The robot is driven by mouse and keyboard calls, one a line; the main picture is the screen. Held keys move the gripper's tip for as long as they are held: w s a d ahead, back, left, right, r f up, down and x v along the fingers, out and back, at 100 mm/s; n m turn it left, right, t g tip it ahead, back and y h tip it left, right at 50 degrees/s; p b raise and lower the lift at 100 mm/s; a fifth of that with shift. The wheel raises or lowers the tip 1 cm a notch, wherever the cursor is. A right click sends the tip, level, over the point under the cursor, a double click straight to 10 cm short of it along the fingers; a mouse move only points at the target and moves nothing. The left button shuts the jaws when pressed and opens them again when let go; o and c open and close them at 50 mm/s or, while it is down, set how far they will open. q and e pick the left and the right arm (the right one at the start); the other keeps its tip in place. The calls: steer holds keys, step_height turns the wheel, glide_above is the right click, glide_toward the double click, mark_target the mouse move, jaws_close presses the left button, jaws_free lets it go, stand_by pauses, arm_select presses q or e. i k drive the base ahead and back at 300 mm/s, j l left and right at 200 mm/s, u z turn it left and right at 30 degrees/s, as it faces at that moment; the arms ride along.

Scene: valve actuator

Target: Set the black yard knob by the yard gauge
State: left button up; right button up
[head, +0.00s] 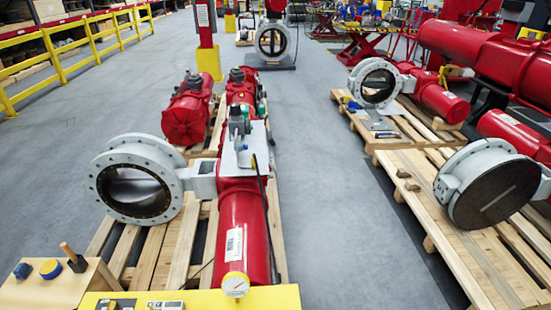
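A white round gauge (235,285) with a brass-coloured rim is at the bottom centre, at the yellow surface's back edge and in front of the red cylinder. On the tan box at the lower left are a dark blue, nearly black knob (22,271) and a blue knob with a yellow base (50,268). Beside them is a dark piece with an upright brown handle (70,253). I cannot tell which piece is the black yard knob. Neither of my grippers shows in the head view.
A yellow surface (205,298) runs along the bottom, holding a small meter (165,305) and other small parts cut by the frame. Behind it, a red actuator (243,225) with a grey valve (135,180) lies on a pallet. Grey floor (345,215) is clear between the pallets.

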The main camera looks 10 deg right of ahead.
mark_target(235, 109)
steer(key=l+u, duration=0.1)
steer(key=l, duration=0.55)
steer(key=l+u, duration=0.15)
steer(key=l, duration=0.5)
steer(key=l+u, duration=0.1)
steer(key=l, duration=0.55)
steer(key=k+l+u, duration=0.1)
steer(key=l, duration=0.5)
steer(key=l+u, duration=0.15)
steer(key=l, duration=0.5)
steer(key=k+l+u, duration=0.1)
steer(key=l, duration=0.5)
steer(key=i+l+u, duration=0.25)
steer(key=i+l, duration=0.25)
steer(key=i+l+u, duration=0.25)
steer(key=i+l, duration=0.35)
